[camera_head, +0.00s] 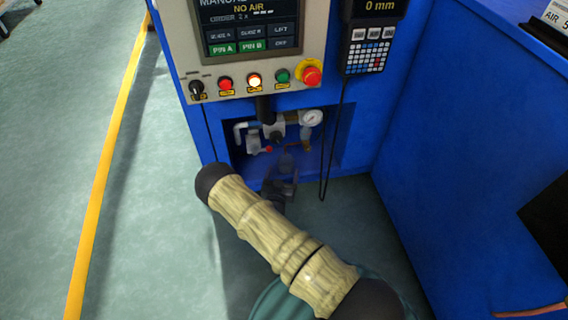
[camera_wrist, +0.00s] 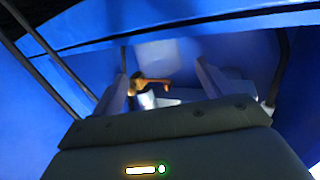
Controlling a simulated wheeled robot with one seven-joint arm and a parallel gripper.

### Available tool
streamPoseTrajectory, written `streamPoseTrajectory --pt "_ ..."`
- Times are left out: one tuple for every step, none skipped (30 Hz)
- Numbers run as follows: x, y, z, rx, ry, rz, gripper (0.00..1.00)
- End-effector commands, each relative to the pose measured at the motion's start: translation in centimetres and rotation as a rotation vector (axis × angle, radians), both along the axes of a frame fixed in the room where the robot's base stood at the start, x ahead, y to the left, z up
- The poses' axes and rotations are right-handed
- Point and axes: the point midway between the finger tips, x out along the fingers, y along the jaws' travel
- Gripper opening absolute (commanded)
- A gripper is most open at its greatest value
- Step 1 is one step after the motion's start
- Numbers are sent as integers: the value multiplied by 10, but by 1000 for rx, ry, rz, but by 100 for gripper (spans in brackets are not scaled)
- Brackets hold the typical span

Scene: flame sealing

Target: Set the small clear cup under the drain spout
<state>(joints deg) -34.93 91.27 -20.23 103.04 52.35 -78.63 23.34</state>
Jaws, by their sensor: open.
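My gripper (camera_head: 282,178) is open at the front of a recess low in the blue machine. In the wrist view its two fingers stand apart (camera_wrist: 162,80). A faint, greyish see-through shape (camera_head: 287,160) just beyond the fingertips looks like the small clear cup. A pale, shiny patch (camera_wrist: 147,100) shows between the fingers in the wrist view, and I cannot tell if it is the cup. A brass-coloured spout (camera_head: 298,147) is above the see-through shape; it also shows in the wrist view (camera_wrist: 150,82). Whether cup and spout line up is unclear.
The recess holds pipework, a valve with a red tip (camera_head: 268,149) and a pressure gauge (camera_head: 312,117). A control panel (camera_head: 258,50) with buttons is above. A black cable (camera_head: 335,150) hangs at the right of the recess. Blue side panels (camera_head: 460,140) bound the right; the left floor is clear.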

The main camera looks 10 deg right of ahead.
Motion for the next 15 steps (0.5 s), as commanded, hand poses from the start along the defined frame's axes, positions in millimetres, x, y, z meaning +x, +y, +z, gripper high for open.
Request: streamPoseTrajectory --pt "-10 3 6 -2 4 1 78" --pt "-15 5 6 -2 4 0 78" --pt "-22 8 6 0 4 1 78" --pt "-27 11 7 -2 4 1 78" --pt "-32 12 7 -2 4 0 78" --pt "-39 16 7 -2 4 1 78" --pt "-43 18 7 -2 4 2 78" --pt "-48 19 7 -2 3 0 78" --pt "-54 22 7 -2 3 0 78" --pt "-58 24 7 -2 3 1 78" --pt "-61 25 7 -1 3 1 78" --pt "-65 27 6 -1 3 0 78" --pt "-67 27 6 -1 1 0 78" --pt "-69 28 6 -1 1 0 78" --pt "-71 29 5 -1 0 0 78"
